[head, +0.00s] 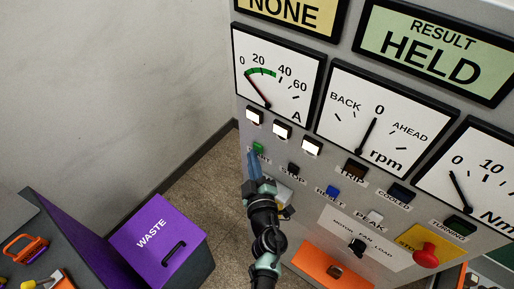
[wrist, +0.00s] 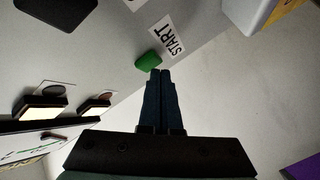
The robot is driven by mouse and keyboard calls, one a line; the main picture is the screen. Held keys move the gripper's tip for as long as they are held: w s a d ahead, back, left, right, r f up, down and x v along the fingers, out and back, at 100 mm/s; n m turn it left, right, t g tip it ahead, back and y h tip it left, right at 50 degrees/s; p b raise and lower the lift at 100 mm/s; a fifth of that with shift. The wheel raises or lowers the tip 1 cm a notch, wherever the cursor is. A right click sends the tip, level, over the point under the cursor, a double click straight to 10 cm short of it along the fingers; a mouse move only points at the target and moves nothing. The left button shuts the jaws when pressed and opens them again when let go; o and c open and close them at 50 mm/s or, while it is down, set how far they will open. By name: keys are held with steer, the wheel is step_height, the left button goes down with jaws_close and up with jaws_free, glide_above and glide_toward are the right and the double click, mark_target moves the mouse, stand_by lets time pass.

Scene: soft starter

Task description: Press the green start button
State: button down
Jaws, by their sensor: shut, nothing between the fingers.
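The green start button (head: 258,147) sits on the left side of the grey panel, below the white lamps, with its START label partly covered by my gripper in the head view. In the wrist view the green button (wrist: 149,61) is just beyond my fingertips, beside the START label (wrist: 174,38). My gripper (head: 252,155) is shut and empty, its blue fingers pointing at the panel. In the wrist view the shut fingertips (wrist: 160,71) lie very close to the button's edge; I cannot tell whether they touch it.
The black stop button (head: 293,169) and blue reset button (head: 333,191) are to the right. A red emergency knob (head: 425,251) stands out at lower right. The rpm dial (head: 374,120) reads near 0. A purple waste bin (head: 160,240) stands on the floor at left.

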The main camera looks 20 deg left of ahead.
steer(key=shift+w+d, duration=0.15)
steer(key=shift+w, duration=0.25)
stand_by(0.8)
steer(key=shift+s+a+p, duration=0.25)
steer(key=shift+s+p, duration=0.05)
steer(key=shift+s, duration=0.55)
steer(key=s, duration=0.1)
steer(key=s+a, duration=0.1)
steer(key=s, duration=0.2)
steer(key=shift+s+a+p, duration=0.35)
steer(key=shift+a+p, duration=0.05)
stand_by(0.7)
